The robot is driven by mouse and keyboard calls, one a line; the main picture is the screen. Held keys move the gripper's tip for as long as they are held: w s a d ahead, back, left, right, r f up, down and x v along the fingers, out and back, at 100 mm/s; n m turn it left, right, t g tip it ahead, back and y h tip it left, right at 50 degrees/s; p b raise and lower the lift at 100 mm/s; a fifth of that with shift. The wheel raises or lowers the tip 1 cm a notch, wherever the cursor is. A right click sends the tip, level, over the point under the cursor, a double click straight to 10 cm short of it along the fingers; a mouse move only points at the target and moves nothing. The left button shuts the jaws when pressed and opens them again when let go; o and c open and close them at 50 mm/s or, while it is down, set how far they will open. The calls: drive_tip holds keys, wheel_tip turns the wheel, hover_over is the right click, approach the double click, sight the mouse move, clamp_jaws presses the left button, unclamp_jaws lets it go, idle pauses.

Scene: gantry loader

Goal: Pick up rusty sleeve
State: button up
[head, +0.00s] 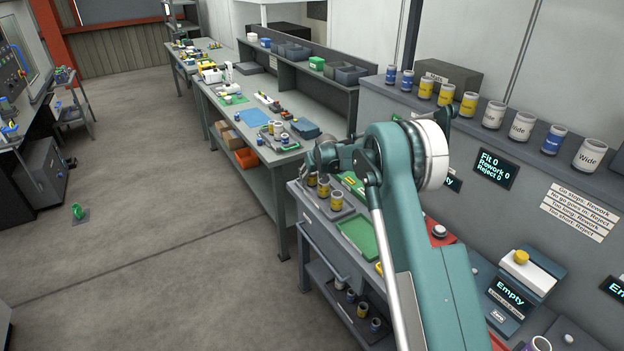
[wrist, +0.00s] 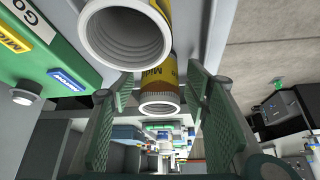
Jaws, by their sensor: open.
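My gripper (head: 322,158) is over the left end of the near bench in the head view. In the wrist view its open fingers (wrist: 160,88) stand on either side of a yellow and grey sleeve (wrist: 158,78) marked "Mid". This sleeve has a brownish band near its open rim, which may be rust. Gaps show between it and both fingers. A second sleeve (wrist: 125,35), pale and threaded inside, is nearer the wrist camera. In the head view several yellow-banded sleeves stand below the gripper, one in front (head: 336,201); I cannot tell which is rusty.
A green tray (head: 358,238) lies just right of the sleeves. A grey ledge behind holds a row of labelled cans (head: 522,126). More sleeves sit on the lower shelf (head: 362,309). A long bench (head: 262,150) stands farther back, and the floor to the left is mostly clear.

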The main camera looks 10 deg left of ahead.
idle(0.5)
drive_tip(key=c, duration=1.2)
drive_tip(key=shift+r, duration=0.1)
drive_tip(key=shift+r, duration=4.95)
